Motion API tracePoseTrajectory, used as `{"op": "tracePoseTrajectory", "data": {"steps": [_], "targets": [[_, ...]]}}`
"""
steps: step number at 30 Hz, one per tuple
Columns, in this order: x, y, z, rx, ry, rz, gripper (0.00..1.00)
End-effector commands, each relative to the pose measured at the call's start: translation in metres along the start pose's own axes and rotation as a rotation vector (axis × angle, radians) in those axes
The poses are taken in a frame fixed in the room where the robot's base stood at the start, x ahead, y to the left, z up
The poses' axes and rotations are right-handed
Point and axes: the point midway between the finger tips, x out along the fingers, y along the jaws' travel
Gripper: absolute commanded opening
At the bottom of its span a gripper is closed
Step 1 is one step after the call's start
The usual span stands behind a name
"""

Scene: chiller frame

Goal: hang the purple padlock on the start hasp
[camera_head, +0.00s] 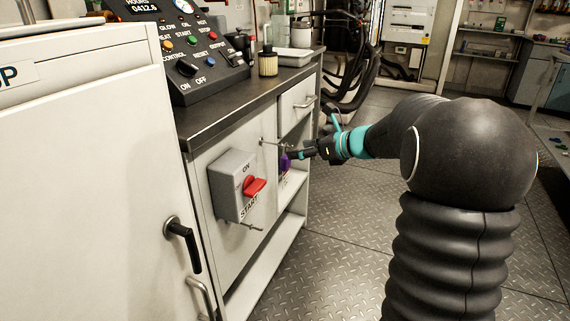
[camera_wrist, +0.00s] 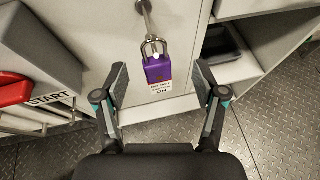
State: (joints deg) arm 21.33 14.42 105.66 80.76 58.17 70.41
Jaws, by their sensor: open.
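The purple padlock (camera_wrist: 158,68) hangs by its metal shackle from a peg (camera_wrist: 147,18) on the cabinet front, with a white tag below its body. In the head view the padlock (camera_head: 285,163) is small and partly hidden by my gripper (camera_head: 292,156). In the wrist view my gripper (camera_wrist: 160,98) is open, its two fingers on either side of and apart from the padlock. The start box has a red switch (camera_head: 254,187) and a START label (camera_wrist: 50,98). A metal bar (camera_head: 251,226) sticks out below the box, likely the start hasp; its details are too small to tell.
A white cabinet door with a black handle (camera_head: 181,236) stands at the left. Open shelves lie right of the padlock. The plate floor (camera_head: 345,225) nearby is clear.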

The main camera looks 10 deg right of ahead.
Motion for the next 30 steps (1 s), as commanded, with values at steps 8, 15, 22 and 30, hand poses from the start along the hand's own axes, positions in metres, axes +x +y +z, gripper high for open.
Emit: {"op": "tracePoseTrajectory", "data": {"steps": [8,15,22,30], "targets": [[0.022,0.004,-0.001,-0.002,0.000,0.002,0.70],[0.051,0.005,-0.002,-0.001,0.000,0.000,0.70],[0.052,0.005,-0.002,-0.001,0.000,-0.002,0.70],[0.052,0.005,-0.001,-0.001,0.000,-0.001,0.03]]}}
